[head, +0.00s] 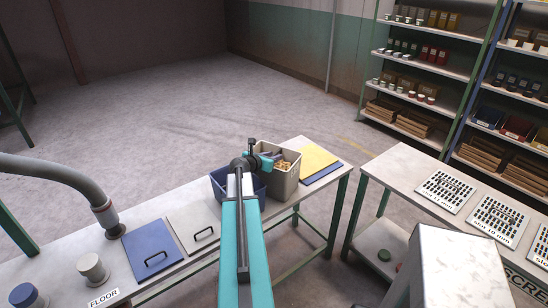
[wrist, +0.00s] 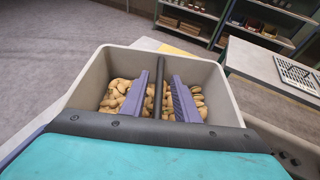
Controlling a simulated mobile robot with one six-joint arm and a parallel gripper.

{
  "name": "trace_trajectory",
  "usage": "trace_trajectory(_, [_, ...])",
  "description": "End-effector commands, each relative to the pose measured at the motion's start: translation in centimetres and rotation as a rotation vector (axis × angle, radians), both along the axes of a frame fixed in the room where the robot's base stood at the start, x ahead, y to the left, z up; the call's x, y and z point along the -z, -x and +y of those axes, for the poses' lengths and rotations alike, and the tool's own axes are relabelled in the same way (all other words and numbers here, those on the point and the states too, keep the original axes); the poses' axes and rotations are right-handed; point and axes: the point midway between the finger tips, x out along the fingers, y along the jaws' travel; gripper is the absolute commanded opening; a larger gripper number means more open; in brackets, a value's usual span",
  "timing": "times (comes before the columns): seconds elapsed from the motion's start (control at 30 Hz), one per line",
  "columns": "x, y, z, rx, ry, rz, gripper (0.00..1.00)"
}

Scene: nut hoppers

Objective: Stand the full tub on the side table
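A grey tub (head: 284,186) stands near the far right end of the long bench, with tan nuts inside. The wrist view shows the tub (wrist: 222,97) from above, with nuts on both sides of a dark bar (wrist: 158,60) across its middle. My gripper (head: 265,161) is at the tub in the head view. In the wrist view my gripper's two purple fingers (wrist: 158,98) are apart, one on each side of the bar, with gaps showing. Whether they touch the nuts is unclear. A white-topped table (head: 395,165) stands apart to the right.
A blue tub (head: 222,185) is beside the grey one, partly behind my arm. A yellow panel (head: 315,160) lies to its right. Perforated trays (head: 445,190) sit on the right table, whose near left top is clear. A grey box (head: 455,270) stands in front.

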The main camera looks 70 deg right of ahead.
Motion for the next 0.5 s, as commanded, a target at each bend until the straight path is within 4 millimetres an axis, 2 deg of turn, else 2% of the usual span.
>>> trace_trajectory(0.5, [-1.6, -0.7, 4.3, -0.001, 0.000, -0.001, 0.28])
